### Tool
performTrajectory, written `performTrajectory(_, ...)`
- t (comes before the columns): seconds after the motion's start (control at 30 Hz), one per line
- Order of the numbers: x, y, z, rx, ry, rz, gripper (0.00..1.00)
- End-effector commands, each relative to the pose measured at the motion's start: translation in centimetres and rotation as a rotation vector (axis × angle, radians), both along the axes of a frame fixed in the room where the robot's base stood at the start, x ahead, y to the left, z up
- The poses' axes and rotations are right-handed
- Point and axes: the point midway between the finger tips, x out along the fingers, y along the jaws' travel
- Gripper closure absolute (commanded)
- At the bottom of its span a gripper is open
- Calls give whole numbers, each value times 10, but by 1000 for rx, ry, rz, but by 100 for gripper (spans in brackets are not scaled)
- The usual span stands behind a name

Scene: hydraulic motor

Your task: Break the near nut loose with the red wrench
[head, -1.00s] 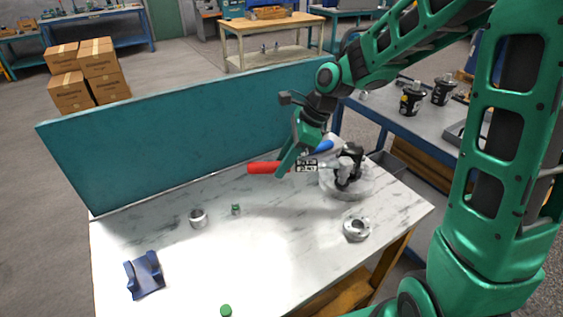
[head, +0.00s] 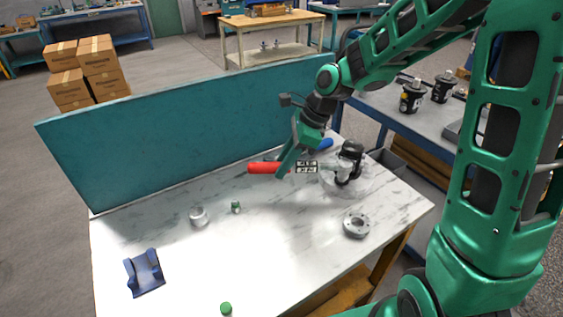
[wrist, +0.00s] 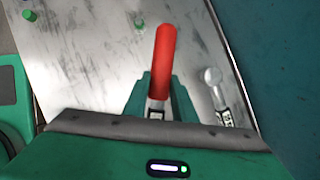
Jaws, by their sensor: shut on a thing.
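The red wrench (head: 262,168) is held level above the white table, its red handle pointing left in the head view. My gripper (head: 289,166) is shut on it near the handle's inner end. In the wrist view my gripper (wrist: 158,98) grips the wrench below its red handle (wrist: 164,55). A labelled metal section (head: 306,167) shows right of my gripper, towards the dark motor (head: 349,161) on its pale round base (head: 345,188). The wrench's jaw and the near nut cannot be made out, so contact between them cannot be told.
A blue-handled tool (head: 321,144) lies behind my gripper. A teal panel (head: 180,125) stands along the table's back.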

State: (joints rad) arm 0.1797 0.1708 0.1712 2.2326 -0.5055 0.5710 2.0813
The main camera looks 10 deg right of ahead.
Motion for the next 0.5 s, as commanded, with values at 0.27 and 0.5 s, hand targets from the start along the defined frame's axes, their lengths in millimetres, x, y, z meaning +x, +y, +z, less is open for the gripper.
performTrajectory(0.27, 1, 3, -3, 5, -6, 6, 100)
performTrajectory(0.5, 0, 3, -8, 4, -4, 8, 100)
